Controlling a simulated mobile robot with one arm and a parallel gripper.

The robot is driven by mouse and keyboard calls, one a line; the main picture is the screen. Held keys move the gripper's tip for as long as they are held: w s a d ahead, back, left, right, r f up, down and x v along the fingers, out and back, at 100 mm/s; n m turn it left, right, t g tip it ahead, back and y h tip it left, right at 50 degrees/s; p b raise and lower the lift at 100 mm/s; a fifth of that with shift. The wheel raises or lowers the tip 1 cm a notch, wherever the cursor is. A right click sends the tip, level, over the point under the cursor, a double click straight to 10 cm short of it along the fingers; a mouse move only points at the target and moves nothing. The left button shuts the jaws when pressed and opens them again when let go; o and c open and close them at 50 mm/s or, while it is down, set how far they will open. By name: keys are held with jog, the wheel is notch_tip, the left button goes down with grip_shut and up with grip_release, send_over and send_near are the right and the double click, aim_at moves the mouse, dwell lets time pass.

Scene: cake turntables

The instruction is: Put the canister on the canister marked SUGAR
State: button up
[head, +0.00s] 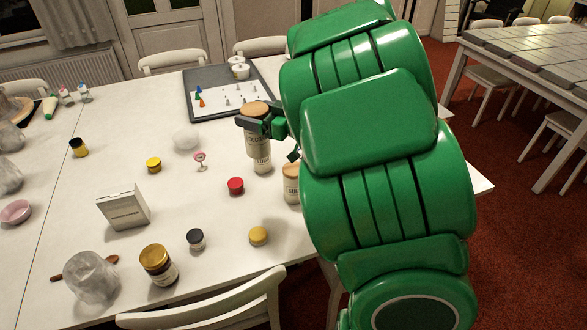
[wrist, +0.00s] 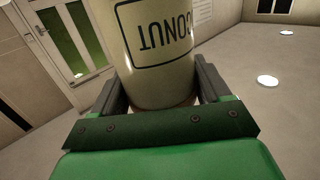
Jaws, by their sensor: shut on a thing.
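My gripper (head: 264,124) is shut on a cream canister (head: 257,146) with a wooden lid, held upright above the table. In the wrist view the held canister (wrist: 160,75) stands between both fingers, and the visible part of its label reads like "CONUT". Directly below it in the head view, a pale canister (head: 262,164) shows only its lower part; its top is hidden. I cannot tell whether the two touch. Another wooden-lidded canister (head: 291,186) stands to the right, partly covered by my green arm. I cannot read SUGAR on either standing canister.
A white table (head: 100,175) carries a red-lidded jar (head: 236,186), a white box (head: 124,208), a small pink-topped figure (head: 200,160), and several other jars. A dark tray (head: 203,82) with game pieces lies behind the held canister. White chairs stand around the table.

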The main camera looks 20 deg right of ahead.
jog(key=s+a+r+v, duration=0.1)
jog(key=v, duration=1.3)
jog(key=shift+s, duration=0.2)
jog(key=w+f, duration=0.1)
jog(key=w, duration=0.1)
jog(key=w+d+f, duration=0.1)
jog(key=w, duration=0.2)
jog(key=w+f, duration=0.1)
jog(key=w, duration=0.2)
jog(key=shift+w+d+f, duration=0.2)
jog(key=shift+d+f, duration=0.05)
jog(key=shift+f, duration=0.1)
jog(key=shift+w+d+f, duration=0.15)
jog(key=shift+w+f, duration=0.7)
jog(key=shift+f, duration=0.65)
jog(key=shift+w+d+f, duration=0.2)
jog(key=shift+w+f, duration=0.7)
jog(key=shift+f, duration=0.65)
jog(key=shift+w+d+f, duration=0.15)
jog(key=shift+w+f, duration=0.7)
jog(key=shift+f, duration=0.75)
jog(key=o, duration=1.6)
